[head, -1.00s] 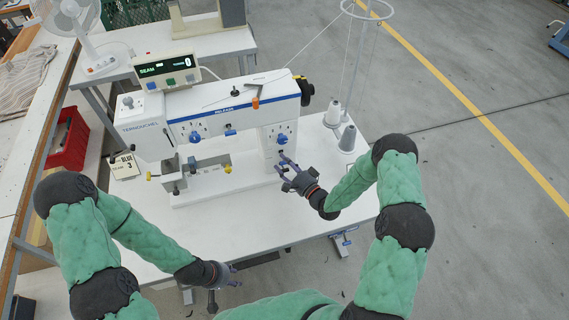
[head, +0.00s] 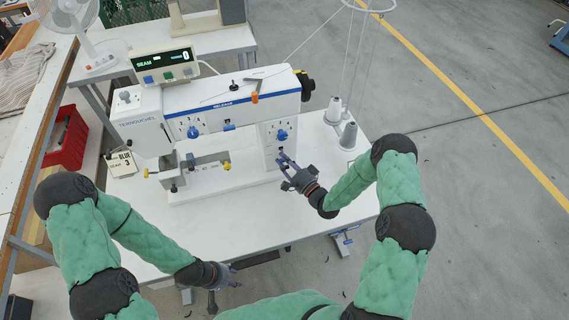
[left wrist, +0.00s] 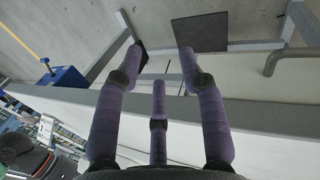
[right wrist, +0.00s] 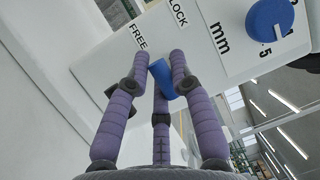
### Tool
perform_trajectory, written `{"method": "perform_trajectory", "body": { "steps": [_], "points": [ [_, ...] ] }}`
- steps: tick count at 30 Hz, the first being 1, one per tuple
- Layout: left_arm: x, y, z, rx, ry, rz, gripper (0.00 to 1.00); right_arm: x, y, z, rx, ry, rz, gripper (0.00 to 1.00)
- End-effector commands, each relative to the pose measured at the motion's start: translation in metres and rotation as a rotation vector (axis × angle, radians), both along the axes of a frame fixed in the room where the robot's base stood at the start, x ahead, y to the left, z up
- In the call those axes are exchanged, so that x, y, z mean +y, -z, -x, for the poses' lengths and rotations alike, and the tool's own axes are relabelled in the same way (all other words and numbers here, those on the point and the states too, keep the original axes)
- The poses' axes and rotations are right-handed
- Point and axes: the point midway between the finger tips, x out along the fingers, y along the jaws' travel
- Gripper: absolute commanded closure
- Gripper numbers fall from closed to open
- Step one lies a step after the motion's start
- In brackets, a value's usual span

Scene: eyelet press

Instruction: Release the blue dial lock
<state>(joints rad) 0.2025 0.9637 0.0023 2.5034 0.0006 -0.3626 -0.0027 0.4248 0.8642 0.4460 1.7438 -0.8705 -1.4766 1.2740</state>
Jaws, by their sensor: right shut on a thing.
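The white press (head: 215,108) stands on a white table. A blue dial (head: 282,135) sits on the front of its right column; in the right wrist view this dial (right wrist: 270,20) shows beside "mm" markings. Below it is a small blue lock lever (right wrist: 161,78), near the printed words FREE and LOCK. My right gripper (head: 283,158) is at the column's lower front; in the right wrist view its fingertips are shut on the blue lock lever. The lever looks tilted; which word it points to is unclear. My left gripper (head: 232,275) is open and empty, low beyond the table's front edge.
A second blue dial (head: 193,132) is on the press's left part. A SEAM display (head: 165,65) stands behind. Thread cones (head: 348,135) stand right of the column. A red bin (head: 68,140) is at left. The table front (head: 250,215) is clear.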

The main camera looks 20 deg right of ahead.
Motion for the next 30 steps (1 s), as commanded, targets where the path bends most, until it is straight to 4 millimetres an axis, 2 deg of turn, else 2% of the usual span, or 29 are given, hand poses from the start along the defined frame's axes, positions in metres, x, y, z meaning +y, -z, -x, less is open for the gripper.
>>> {"method": "perform_trajectory", "body": {
  "steps": [1, 7, 20, 21, 23, 24, 30],
  "points": [
    [0.000, 0.012, 0.000, 0.000, 0.000, 0.000, 0.60, 0.000, 0.007, -0.001, -0.020, 0.000, 0.000, 1.00],
    [0.000, 0.028, 0.000, 0.000, 0.000, 0.000, 0.60, 0.000, 0.008, -0.001, -0.073, 0.000, -0.002, 1.00],
    [0.000, 0.030, 0.000, 0.000, 0.000, 0.000, 0.60, 0.000, 0.006, -0.001, -0.088, 0.001, -0.004, 1.00],
    [0.000, 0.030, 0.000, 0.000, 0.000, 0.000, 0.60, 0.000, 0.006, -0.001, -0.087, 0.001, -0.004, 0.71],
    [0.000, 0.030, 0.000, 0.000, 0.000, 0.000, 0.60, 0.000, 0.006, -0.001, -0.087, 0.000, -0.003, 0.54],
    [0.000, 0.030, 0.000, 0.000, 0.000, 0.000, 0.60, 0.000, 0.006, -0.001, -0.088, 0.000, -0.004, 0.51],
    [0.000, 0.030, 0.000, 0.000, 0.000, 0.000, 0.60, 0.000, 0.005, -0.001, -0.090, 0.000, -0.003, 0.51]
  ]
}}
